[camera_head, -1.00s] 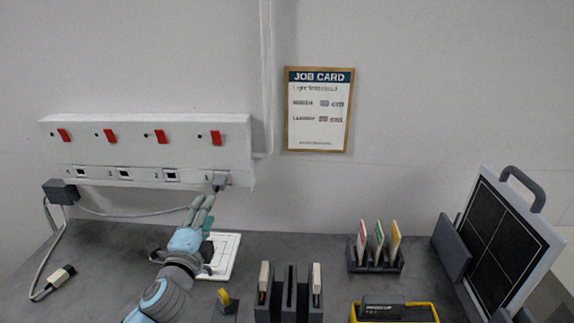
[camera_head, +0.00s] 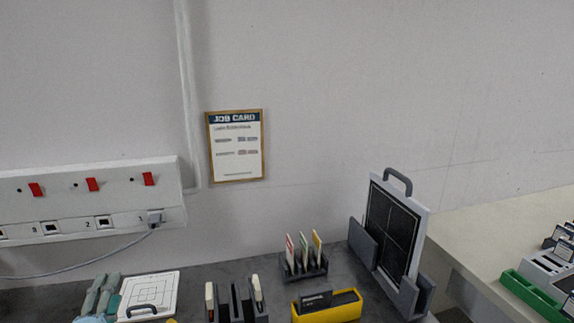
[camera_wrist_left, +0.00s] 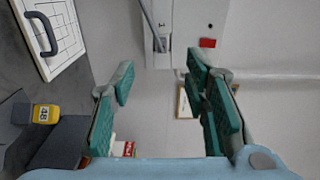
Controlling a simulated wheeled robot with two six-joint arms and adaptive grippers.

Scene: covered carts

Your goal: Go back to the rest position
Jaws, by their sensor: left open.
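My left gripper (camera_head: 98,292) is at the bottom left of the head view, below the wall socket strip (camera_head: 90,200) and beside the white panel. In the left wrist view its green-padded fingers (camera_wrist_left: 162,90) are wide apart with nothing between them. A grey plug (camera_head: 155,217) sits in the rightmost socket of the strip, with its cable running left; the fingers are apart from it. My right gripper is not in view.
A white panel with a handle (camera_head: 150,295) lies on the bench. A card rack (camera_head: 303,267), a yellow bin (camera_head: 335,307) and a framed panel in a stand (camera_head: 395,230) are to the right. A second surface (camera_head: 510,235) carries a green tray (camera_head: 535,297).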

